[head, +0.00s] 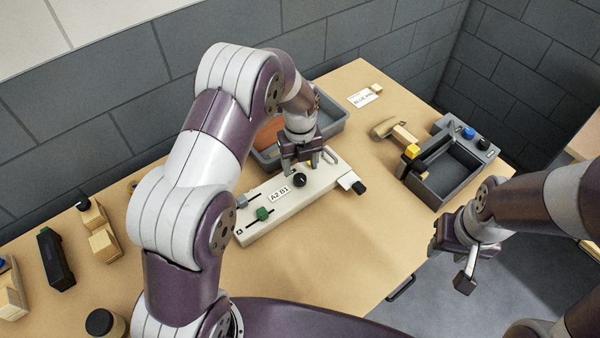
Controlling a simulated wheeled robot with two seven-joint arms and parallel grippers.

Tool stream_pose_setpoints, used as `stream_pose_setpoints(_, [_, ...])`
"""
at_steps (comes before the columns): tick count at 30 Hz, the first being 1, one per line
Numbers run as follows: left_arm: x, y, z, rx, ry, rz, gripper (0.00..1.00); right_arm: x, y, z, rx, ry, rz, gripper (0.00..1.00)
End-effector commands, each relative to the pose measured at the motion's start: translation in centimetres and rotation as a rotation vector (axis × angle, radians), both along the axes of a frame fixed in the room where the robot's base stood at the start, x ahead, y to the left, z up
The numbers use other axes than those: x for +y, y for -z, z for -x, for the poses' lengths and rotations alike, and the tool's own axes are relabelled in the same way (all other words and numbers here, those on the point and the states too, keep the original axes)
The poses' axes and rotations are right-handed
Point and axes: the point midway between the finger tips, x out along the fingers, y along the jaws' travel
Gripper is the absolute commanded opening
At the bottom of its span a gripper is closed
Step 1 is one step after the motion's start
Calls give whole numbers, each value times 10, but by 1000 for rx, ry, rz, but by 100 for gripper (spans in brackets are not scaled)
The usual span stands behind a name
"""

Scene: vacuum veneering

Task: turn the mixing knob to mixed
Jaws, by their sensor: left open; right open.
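The mixing knob appears to be the round black knob (299,180) with a pale pointer mark on the cream control panel (320,185); its setting is too small to read. The panel carries a label reading "A2 B1" (279,195), a green slider (263,214) and a grey slider (241,201). My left gripper (301,168) is open, pointing down just above and behind the black knob. I cannot tell whether its fingers touch the knob. My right gripper (455,262) is open and empty, off the table's right edge, away from the panel.
A grey tray (335,122) stands behind the panel, partly hidden by my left arm. A dark box (447,172) with yellow, blue and black knobs sits at the right. Wooden blocks and a dark device (56,259) lie at the left.

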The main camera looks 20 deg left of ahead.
Motion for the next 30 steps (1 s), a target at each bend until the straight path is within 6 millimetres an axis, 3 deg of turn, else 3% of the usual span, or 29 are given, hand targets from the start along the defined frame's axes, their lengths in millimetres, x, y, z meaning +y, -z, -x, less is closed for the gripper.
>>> stream_pose_setpoints(6, [0, -54, 0, -4, 0, 0, 63, 0, 11, 0, 0, 0, 0, 43])
stream_pose_setpoints(10, [0, -73, 0, -1, 0, 0, 63, 0, 13, 0, 0, 0, 0, 43])
stream_pose_setpoints(27, [0, -80, 0, 0, -5, 0, 63, 0, 13, 0, 0, 0, 0, 43])
stream_pose_setpoints(30, [0, -80, -2, -9, -125, 2, 63, 0, 13, 0, 0, 0, 0, 43])
